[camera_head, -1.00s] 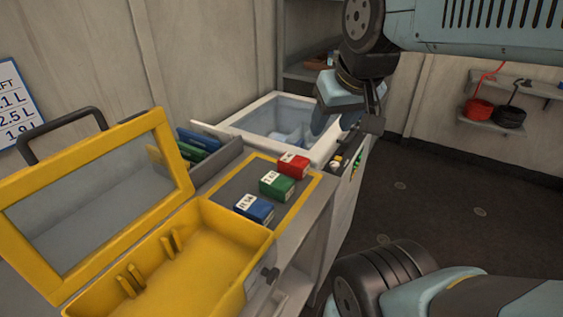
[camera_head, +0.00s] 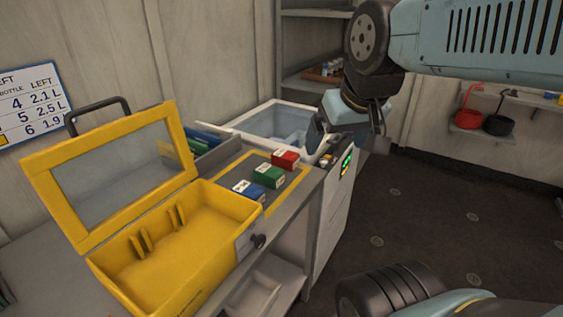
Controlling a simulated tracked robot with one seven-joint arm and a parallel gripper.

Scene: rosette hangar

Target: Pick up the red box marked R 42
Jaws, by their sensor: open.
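A red box (camera_head: 286,160) with a white label lies on the yellow-edged grey mat (camera_head: 230,178) on the bench. It is the farthest of three boxes in a row. Its label is too small to read now. A green box (camera_head: 268,176) and a blue box (camera_head: 249,189) lie nearer, also with white labels. My gripper (camera_head: 346,143) is open, with its fingers pointing down, to the right of and apart from the red box in the picture. It appears over the right side of the white bin, and nothing shows between its fingers.
An open yellow case (camera_head: 218,202) with its clear lid raised stands left of the mat. A white open bin (camera_head: 246,122) stands behind the boxes. Blue and green folders (camera_head: 207,138) stand in a holder nearby. Right of the bench is open floor (camera_head: 430,215).

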